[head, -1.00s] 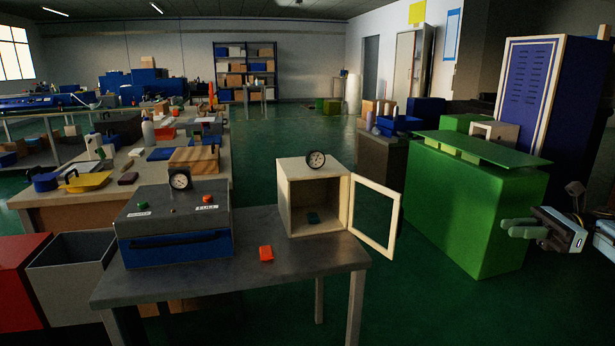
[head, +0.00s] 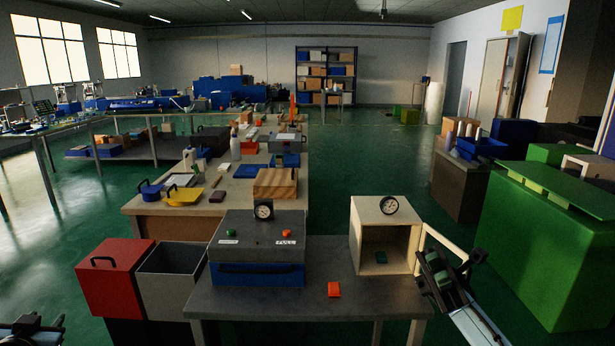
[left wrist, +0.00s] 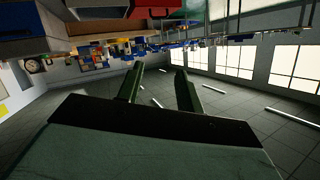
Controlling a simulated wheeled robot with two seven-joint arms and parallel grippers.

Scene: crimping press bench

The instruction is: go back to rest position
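My left gripper (left wrist: 159,68) has its two dark green fingers apart with nothing between them in the left wrist view. That view is upside down, with windows and ceiling lamps beyond the fingers. In the head view only a dark part of my left arm shows at the bottom left corner. My right gripper (head: 440,278) is at the lower right in the head view, overlapping the open door frame (head: 446,245) of the pale box (head: 363,262). I see nothing clearly held in it. Its finger gap is too small and dark to tell.
A dark table (head: 255,312) stands ahead with a blue-grey press (head: 258,272), the pale box and an orange piece (head: 334,289). A red bin (head: 112,285) and a grey bin (head: 165,290) stand left. A large green cabinet (head: 545,255) stands right. Green floor is open at left.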

